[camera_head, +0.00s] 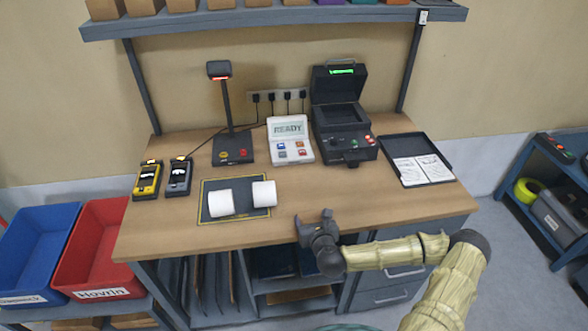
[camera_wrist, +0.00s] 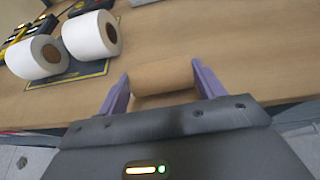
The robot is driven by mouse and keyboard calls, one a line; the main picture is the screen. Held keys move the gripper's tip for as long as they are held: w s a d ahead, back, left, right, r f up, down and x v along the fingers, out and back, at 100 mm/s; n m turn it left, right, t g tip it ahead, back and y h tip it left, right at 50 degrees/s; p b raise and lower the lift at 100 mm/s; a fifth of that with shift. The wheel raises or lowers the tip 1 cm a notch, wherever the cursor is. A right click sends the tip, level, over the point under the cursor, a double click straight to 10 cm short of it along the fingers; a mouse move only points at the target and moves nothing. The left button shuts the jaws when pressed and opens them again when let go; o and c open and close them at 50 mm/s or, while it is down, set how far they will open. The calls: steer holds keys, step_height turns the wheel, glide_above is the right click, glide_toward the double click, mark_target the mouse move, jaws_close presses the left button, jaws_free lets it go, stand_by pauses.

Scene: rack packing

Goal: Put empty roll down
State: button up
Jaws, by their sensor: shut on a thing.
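My gripper (camera_wrist: 160,88) is shut on the empty roll (camera_wrist: 163,76), a bare brown cardboard core, held crosswise between its two purple fingers in the wrist view. In the head view my gripper (camera_head: 316,222) is over the front edge of the wooden desk (camera_head: 350,205), and the core is too hidden or small to make out. Whether the core touches the desk I cannot tell. Two white paper rolls (camera_head: 220,203) (camera_head: 264,194) lie on a dark mat with a yellow border (camera_head: 240,215), left of my gripper. They also show in the wrist view (camera_wrist: 92,35).
A label printer (camera_head: 343,135) with its lid open, a small READY screen device (camera_head: 290,140), a scanner stand (camera_head: 232,148) and a black tray with papers (camera_head: 443,177) stand farther back. Two handheld devices (camera_head: 148,180) lie at left. The desk between mat and tray is clear.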

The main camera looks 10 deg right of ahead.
steer(key=w+b, duration=0.2)
steer(key=w+r+b, duration=0.1)
steer(key=w+b, duration=0.2)
steer(key=shift+w+r+b, duration=0.1)
steer(key=shift+r+b, duration=0.1)
steer(key=shift+b, duration=0.15)
step_height(320, 180, up, 7)
steer(key=w+a+b, duration=0.2)
steer(key=b, duration=0.2)
steer(key=shift+w+m+h, duration=0.3)
steer(key=shift+w+h, duration=0.05)
steer(key=shift+h, duration=0.05)
steer(key=shift+a, duration=0.1)
